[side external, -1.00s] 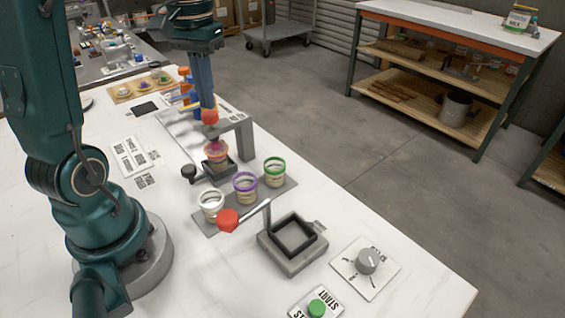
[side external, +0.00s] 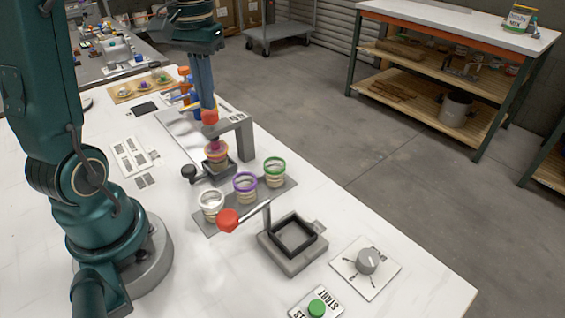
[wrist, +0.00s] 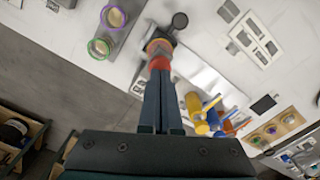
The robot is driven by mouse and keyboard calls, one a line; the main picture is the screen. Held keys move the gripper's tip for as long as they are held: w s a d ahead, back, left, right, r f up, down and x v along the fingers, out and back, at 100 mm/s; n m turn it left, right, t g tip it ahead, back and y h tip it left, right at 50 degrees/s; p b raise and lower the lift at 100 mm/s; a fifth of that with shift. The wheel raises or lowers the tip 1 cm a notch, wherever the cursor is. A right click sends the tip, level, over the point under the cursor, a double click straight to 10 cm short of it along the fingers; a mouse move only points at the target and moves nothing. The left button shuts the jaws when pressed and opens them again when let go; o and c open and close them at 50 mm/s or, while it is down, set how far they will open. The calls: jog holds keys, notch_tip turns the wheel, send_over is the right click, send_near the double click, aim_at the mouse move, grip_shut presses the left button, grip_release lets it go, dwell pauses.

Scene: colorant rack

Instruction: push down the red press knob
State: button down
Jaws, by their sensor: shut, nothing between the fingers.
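The red press knob (side external: 209,117) sits on top of the grey press frame (side external: 245,140). My gripper (side external: 207,106) is shut and empty, pointing down, with its fingertips at the top of the knob. They look to be touching it, though a small gap cannot be ruled out. In the wrist view the knob (wrist: 160,63) shows just beyond the closed fingertips (wrist: 160,74). Under the press stands a cup with an orange rim (side external: 216,158); a purplish part of the press is at its mouth.
White-, purple- (side external: 245,188) and green-rimmed (side external: 274,172) cups stand on a grey strip in front. A red-ended lever (side external: 228,220), an empty square holder (side external: 293,238), a dial (side external: 367,261) and a green START button (side external: 317,308) are nearer. Colored dispensers (wrist: 200,112) stand beyond the press.

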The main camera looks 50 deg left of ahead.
jog(key=shift+f, duration=1.05)
jog(key=shift+r, duration=1.1)
jog(key=shift+r, duration=2)
